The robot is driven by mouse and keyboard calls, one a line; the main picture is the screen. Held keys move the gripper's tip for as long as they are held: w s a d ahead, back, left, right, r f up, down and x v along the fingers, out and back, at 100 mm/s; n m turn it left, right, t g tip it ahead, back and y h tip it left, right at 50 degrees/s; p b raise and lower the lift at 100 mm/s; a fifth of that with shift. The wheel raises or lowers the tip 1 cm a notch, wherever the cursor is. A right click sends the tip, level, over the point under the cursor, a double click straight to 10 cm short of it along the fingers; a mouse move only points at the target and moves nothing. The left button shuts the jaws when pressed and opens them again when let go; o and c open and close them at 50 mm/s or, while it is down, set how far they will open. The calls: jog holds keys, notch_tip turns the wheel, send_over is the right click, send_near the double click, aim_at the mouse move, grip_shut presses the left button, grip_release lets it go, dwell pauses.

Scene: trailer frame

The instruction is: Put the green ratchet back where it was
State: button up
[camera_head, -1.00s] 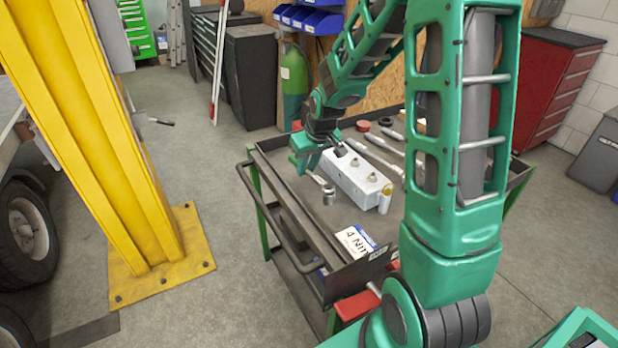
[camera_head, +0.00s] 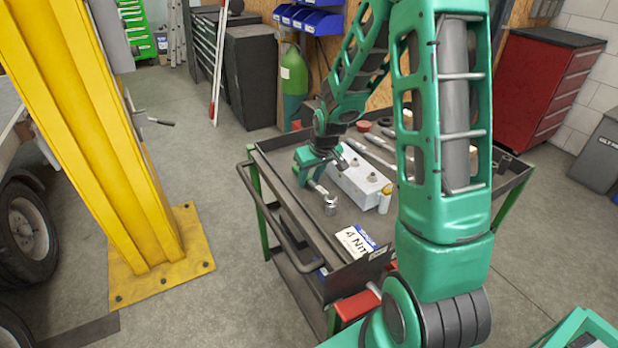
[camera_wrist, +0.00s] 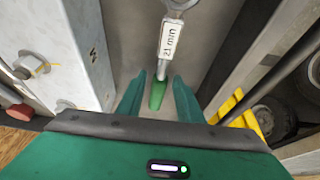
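The green ratchet (camera_wrist: 157,93) shows in the wrist view with its green handle between my two fingers. Its metal shaft runs away from me to a round head at the top edge, and a white "21 mm" label (camera_wrist: 168,45) shows on it. My gripper (camera_wrist: 160,75) is open, with narrow gaps between the fingers and the handle. In the head view my gripper (camera_head: 311,180) is low over the cart's left side, beside the grey block (camera_head: 357,183). The ratchet's metal end (camera_head: 330,206) sticks out in front of it; the fingers partly hide the handle.
The cart top (camera_head: 300,232) also holds a small yellow-topped cylinder (camera_head: 385,200), a printed card (camera_head: 357,240) and several tools behind the block. The block stands close on the left in the wrist view (camera_wrist: 60,55). A yellow post (camera_head: 95,130) stands left of the cart.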

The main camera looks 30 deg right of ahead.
jog(key=shift+r, duration=0.1)
jog(key=v, duration=1.2)
jog(key=s+d+r+m+g, duration=0.1)
jog(key=s+r+m+g, duration=0.1)
jog(key=s, duration=1.3)
jog(key=s+d+r+m+g, duration=0.1)
jog(key=s+r+m+g, duration=0.1)
jog(key=s, duration=1.4)
jog(key=shift+r+m, duration=0.45)
jog(key=shift+m, duration=0.75)
